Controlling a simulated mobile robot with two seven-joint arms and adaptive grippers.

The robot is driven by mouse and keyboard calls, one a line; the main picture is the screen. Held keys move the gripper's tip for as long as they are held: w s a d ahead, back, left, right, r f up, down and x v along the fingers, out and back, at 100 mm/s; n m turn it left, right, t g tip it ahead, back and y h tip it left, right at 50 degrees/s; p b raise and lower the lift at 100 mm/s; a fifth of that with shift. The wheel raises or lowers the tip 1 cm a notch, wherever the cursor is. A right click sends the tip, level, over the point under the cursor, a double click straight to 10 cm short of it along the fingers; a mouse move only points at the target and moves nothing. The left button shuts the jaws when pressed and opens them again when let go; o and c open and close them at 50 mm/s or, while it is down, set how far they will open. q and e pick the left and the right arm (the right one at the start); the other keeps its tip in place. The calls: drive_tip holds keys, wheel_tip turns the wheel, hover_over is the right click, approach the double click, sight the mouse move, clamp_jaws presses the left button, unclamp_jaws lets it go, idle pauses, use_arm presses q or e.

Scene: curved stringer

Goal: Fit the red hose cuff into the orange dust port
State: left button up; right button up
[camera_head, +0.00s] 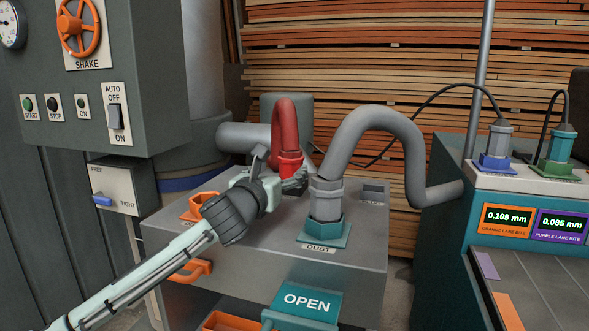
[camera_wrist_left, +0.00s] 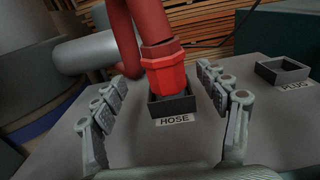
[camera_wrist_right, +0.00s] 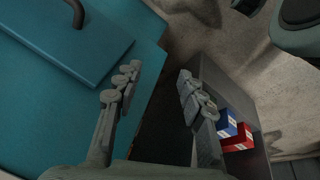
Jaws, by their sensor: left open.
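The red hose cuff (camera_head: 290,165) hangs at the end of the curved red hose (camera_head: 286,122) and stands in a dark square holder labelled HOSE. The cuff also shows in the left wrist view (camera_wrist_left: 164,72). My left gripper (camera_head: 283,182) is open, with its fingers (camera_wrist_left: 162,105) on either side of the cuff and apart from it. The orange dust port (camera_head: 198,206) is on the left of the grey cabinet top, partly hidden by my left arm. My right gripper (camera_wrist_right: 160,85) is open and empty; it shows only in the right wrist view.
A grey hose (camera_head: 372,118) runs into the teal DUST port (camera_head: 325,234) right of my left gripper. An empty PLUG holder (camera_wrist_left: 283,70) is at the back right. A teal OPEN handle (camera_head: 305,302) juts from the front. Blue and red boxes (camera_wrist_right: 235,138) lie in a bin below my right gripper.

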sight(288, 166)
use_arm(q)
drive_tip(key=shift+d+x, duration=0.15)
drive_tip(key=shift+x, duration=1.25)
drive_tip(key=shift+d+x, duration=0.15)
drive_tip(key=shift+x, duration=1.25)
drive_tip(key=shift+s, duration=0.1)
drive_tip(key=c, duration=1.4)
